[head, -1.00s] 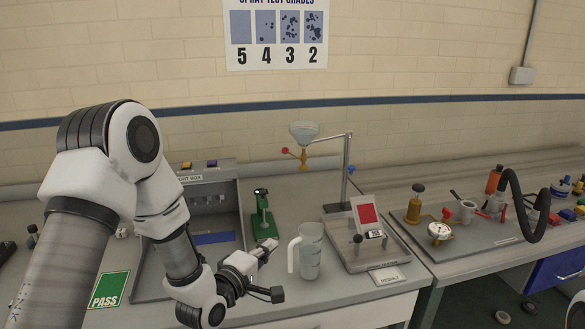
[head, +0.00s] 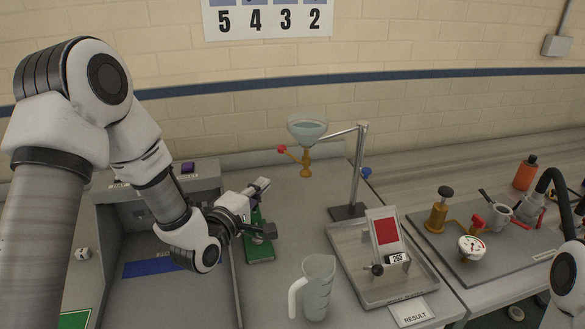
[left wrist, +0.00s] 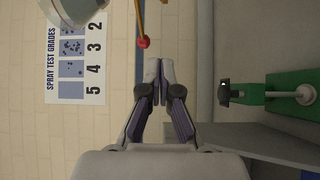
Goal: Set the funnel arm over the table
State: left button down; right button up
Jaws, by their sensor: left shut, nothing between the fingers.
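The glass funnel (head: 307,131) with a brass stem and red tap knob (head: 281,149) hangs from the funnel arm (head: 339,133), a thin rod on an upright post (head: 359,165). The arm points left, so the funnel is left of the tray (head: 355,280) that carries the tilted table with a red panel (head: 387,231). A blue knob (head: 366,172) is on the post. My left gripper (head: 268,207) is shut and empty, left of and below the funnel. In the left wrist view, the gripper (left wrist: 158,82) is below the red knob (left wrist: 143,42). My right gripper is out of view.
A clear jug (head: 318,290) stands at the counter front, beside the tray. A green stand (head: 260,246) is just behind and below my left gripper. A grey light box (head: 232,290) is at left. The right bench holds a gauge (head: 472,248) and an orange bottle (head: 525,173).

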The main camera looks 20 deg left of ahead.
pick_arm(q)
jog(key=w+d+p, duration=0.1)
jog(key=w+p, duration=0.3)
jog(key=w, duration=0.7)
jog(key=s+d, duration=0.1)
jog(key=s+d+p, duration=0.1)
jog(key=d, duration=0.1)
jog(key=shift+s+d+f+p, duration=0.15)
jog(key=shift+s+d+p, duration=0.15)
jog(key=shift+w+a+f, duration=0.1)
